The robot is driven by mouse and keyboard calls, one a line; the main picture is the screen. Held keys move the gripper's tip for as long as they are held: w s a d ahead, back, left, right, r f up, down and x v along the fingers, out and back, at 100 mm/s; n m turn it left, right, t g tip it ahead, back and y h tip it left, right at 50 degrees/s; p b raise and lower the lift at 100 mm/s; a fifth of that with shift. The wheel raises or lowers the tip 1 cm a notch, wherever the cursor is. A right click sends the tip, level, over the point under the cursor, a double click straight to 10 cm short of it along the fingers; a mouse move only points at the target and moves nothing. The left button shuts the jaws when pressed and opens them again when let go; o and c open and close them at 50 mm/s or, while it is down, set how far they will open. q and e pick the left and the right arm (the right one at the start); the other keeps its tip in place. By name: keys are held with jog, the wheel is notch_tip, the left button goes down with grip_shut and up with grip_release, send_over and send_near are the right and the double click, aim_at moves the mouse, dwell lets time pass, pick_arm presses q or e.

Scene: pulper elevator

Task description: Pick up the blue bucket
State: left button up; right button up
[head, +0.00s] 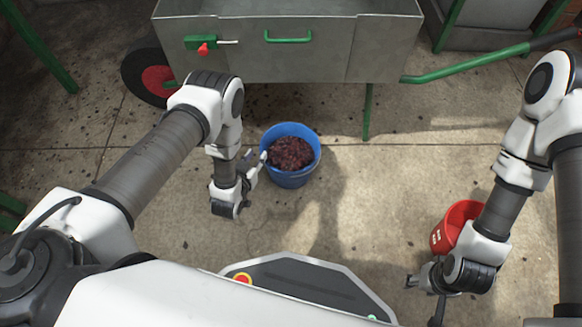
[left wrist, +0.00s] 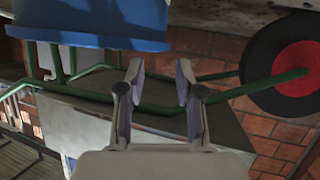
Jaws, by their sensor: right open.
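The blue bucket (head: 290,180) stands upright on the concrete floor in the middle of the head view, filled with dark red grape-like matter. Its blue side shows at the top left of the left wrist view (left wrist: 95,22). My left gripper (head: 262,163) is at the bucket's left side, close to its rim; I cannot tell whether it touches. In the left wrist view its two fingers (left wrist: 161,78) are apart with nothing held between them. My right gripper (head: 422,292) is open, low at the right, away from the blue bucket.
A red bucket (head: 460,222) stands at the right, partly hidden by my right arm. A metal cart (head: 300,60) with green handles and a black-and-red wheel (head: 155,80) stands behind the blue bucket. The floor between the two buckets is clear.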

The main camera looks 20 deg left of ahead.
aim_at(264, 142)
pick_arm(q)
jog(key=b+x, duration=0.5)
jog(key=x, duration=0.3)
jog(key=shift+w+a+f, duration=0.15)
jog(key=shift+w+f, duration=0.1)
jog(key=shift+w, duration=0.25)
jog(key=shift+r, duration=0.15)
grip_shut()
jog(key=shift+r, duration=0.1)
